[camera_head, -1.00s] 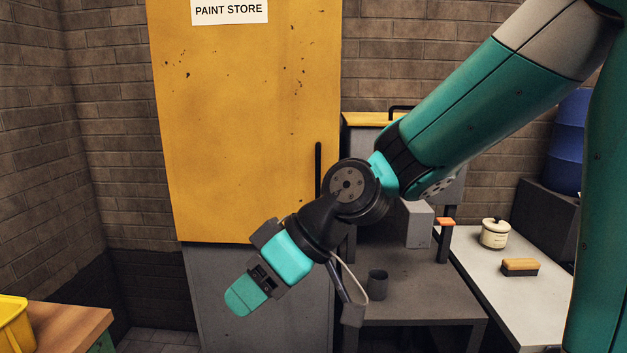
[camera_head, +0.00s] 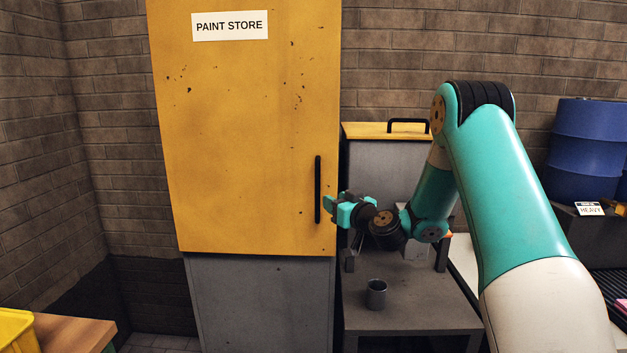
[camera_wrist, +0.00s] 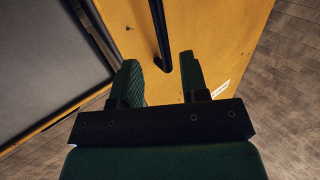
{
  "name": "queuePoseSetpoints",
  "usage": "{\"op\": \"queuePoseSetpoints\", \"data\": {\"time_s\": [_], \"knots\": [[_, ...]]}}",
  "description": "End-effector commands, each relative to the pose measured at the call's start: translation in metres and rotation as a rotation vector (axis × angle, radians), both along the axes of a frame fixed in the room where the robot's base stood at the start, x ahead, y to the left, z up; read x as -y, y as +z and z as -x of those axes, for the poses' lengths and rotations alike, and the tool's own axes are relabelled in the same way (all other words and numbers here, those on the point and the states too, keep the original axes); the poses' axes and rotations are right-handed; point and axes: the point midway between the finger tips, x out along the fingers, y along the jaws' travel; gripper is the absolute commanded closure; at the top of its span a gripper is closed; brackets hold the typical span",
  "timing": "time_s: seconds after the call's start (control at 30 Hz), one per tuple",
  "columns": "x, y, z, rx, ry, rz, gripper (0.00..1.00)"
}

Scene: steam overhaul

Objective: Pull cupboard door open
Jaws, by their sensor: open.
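The cupboard door (camera_head: 245,130) is a tall yellow panel with a "PAINT STORE" label, and it looks shut. Its black upright bar handle (camera_head: 318,190) is near the door's right edge. My gripper (camera_head: 330,206) is open just right of the handle's lower part. In the wrist view the yellow door (camera_wrist: 215,35) fills the middle. The black handle (camera_wrist: 160,35) ends between the two spread dark green fingers of my gripper (camera_wrist: 160,80), seemingly ahead of the tips. I cannot tell whether either finger touches it.
A grey bench with a dark mug (camera_head: 376,293) stands right of the cupboard. Behind it is a grey box with a yellow lid (camera_head: 375,130). Blue drums (camera_head: 590,150) stand far right. A wooden worktop with a yellow bin (camera_head: 15,330) is at lower left.

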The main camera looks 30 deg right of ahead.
Motion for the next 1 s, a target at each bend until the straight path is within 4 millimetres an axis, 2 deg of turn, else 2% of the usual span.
{"op": "queuePoseSetpoints", "data": {"time_s": [0.03, 0.2, 0.4, 0.6, 0.87, 1.0], "knots": [[-0.002, 0.008, -0.013, 0.001, 0.004, 0.001, 0.59], [-0.002, 0.007, -0.050, 0.000, 0.005, 0.001, 0.59], [-0.001, 0.003, -0.081, 0.000, 0.003, 0.000, 0.59], [0.000, 0.000, -0.093, 0.000, 0.001, -0.001, 0.59], [0.000, 0.000, -0.093, 0.000, 0.001, -0.001, 0.59], [0.000, 0.000, -0.093, 0.000, 0.001, -0.001, 0.91]]}}
